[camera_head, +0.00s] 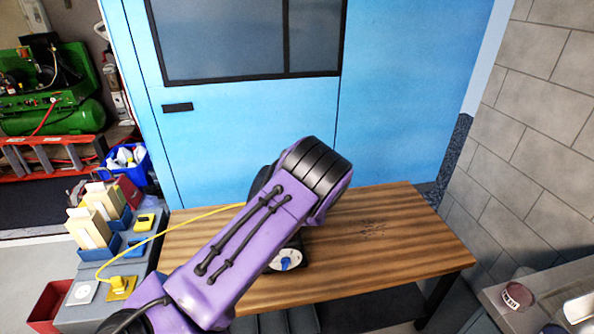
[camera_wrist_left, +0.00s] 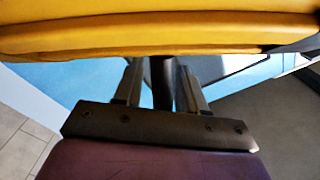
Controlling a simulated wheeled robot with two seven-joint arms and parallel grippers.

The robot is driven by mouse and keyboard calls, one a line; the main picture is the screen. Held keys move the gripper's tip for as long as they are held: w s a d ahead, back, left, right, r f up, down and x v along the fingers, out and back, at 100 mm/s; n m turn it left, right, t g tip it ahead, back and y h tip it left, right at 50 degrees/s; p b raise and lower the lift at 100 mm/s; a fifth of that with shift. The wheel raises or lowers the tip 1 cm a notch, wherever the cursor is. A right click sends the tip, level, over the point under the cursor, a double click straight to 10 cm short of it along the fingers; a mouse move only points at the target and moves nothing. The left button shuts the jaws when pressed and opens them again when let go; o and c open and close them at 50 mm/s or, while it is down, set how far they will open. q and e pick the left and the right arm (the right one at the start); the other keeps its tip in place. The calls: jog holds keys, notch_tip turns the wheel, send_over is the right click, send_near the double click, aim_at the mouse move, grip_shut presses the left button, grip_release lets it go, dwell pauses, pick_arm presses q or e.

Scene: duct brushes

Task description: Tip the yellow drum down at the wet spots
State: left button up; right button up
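In the left wrist view a large yellow body (camera_wrist_left: 160,35), likely the drum, spans the top edge, and most of it is cut off. A dark bar (camera_wrist_left: 162,88) runs down from it between the fingers of my left gripper (camera_wrist_left: 162,92), which look closed on it. In the head view my purple left arm reaches over the table and hides the gripper and drum. A faint dark patch (camera_head: 372,227) marks the tabletop; I cannot tell whether it is wet. My right gripper is in neither view.
The wooden table (camera_head: 400,262) is clear on its right. A white disc with a blue centre (camera_head: 284,262) shows below my arm. A yellow cord (camera_head: 165,232) runs from a yellow box (camera_head: 120,286) behind my arm. A grey block wall (camera_head: 545,130) stands right.

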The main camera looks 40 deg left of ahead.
pick_arm(q)
jog(key=b+v, duration=0.2)
jog(key=v, duration=0.8)
jog(key=shift+s+d, duration=0.2)
jog(key=s+d+f+n+g+h, duration=0.15)
jog(key=s+d+f+h, duration=0.25)
jog(key=s+f, duration=0.45)
jog(key=s+d+f+n+g+h, duration=0.15)
jog(key=s+d+f+h, duration=0.35)
jog(key=f, duration=0.7)
jog(key=s+d+f+g+h, duration=0.1)
jog(key=s+d+f+g, duration=0.1)
jog(key=s, duration=0.7)
jog(key=s+d+f+n+g+h, duration=0.1)
jog(key=s+d+f, duration=0.3)
jog(key=s, duration=0.6)
notch_tip(320, 180, down, 2)
jog(key=shift+s+d+f+g, duration=0.2)
jog(key=shift+s+g, duration=0.15)
jog(key=shift+g, duration=0.25)
